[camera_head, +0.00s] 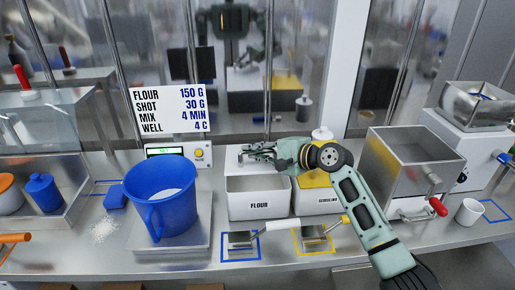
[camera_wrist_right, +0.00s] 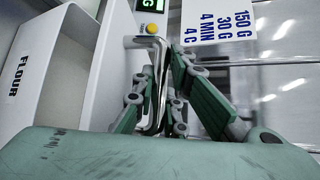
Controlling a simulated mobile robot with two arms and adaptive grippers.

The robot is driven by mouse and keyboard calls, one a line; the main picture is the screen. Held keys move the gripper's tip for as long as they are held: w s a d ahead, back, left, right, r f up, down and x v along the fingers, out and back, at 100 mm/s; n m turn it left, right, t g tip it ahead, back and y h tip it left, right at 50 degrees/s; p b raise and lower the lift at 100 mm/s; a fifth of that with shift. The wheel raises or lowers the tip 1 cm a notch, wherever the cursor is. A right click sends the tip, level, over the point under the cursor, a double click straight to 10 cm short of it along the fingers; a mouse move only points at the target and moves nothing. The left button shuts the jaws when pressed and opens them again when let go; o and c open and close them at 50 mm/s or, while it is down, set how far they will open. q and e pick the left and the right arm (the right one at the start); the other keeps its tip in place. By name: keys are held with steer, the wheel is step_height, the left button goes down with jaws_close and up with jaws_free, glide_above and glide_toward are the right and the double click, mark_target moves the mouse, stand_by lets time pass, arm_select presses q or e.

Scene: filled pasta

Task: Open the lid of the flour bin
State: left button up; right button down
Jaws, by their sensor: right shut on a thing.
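The flour bin (camera_head: 258,207) is a white box labelled FLOUR, standing on the steel counter. Its labelled front also shows in the right wrist view (camera_wrist_right: 18,75). Its lid (camera_wrist_right: 103,75) is raised at the back, with a dark gap between lid and front. My right gripper (camera_head: 262,153) is over the back of the bin. It is shut on the bent metal lid handle (camera_wrist_right: 155,75), which sits between its fingers. The gripper hides part of the lid in the head view. My left gripper is not in view.
A blue jug (camera_head: 161,195) stands on a scale left of the bin. Scoops (camera_head: 285,226) lie in front. A steel hopper (camera_head: 412,165) stands further right. A glass wall is behind.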

steer(key=shift+g, duration=0.3)
steer(key=r+p, duration=0.1)
steer(key=w+r+p, duration=0.2)
steer(key=r, duration=0.1)
steer(key=shift+w+r+p, duration=0.1)
steer(key=shift+w+p, duration=0.15)
steer(key=shift+p, duration=0.1)
steer(key=shift+w+r+m+g+h+p, duration=0.2)
steer(key=shift+w+r+m+g+p, duration=0.15)
steer(key=shift+w+p, duration=0.25)
steer(key=shift+w+r+m+g+h+p, duration=0.25)
steer(key=shift+w+r+m+p, duration=0.15)
steer(key=shift+w+p, duration=0.15)
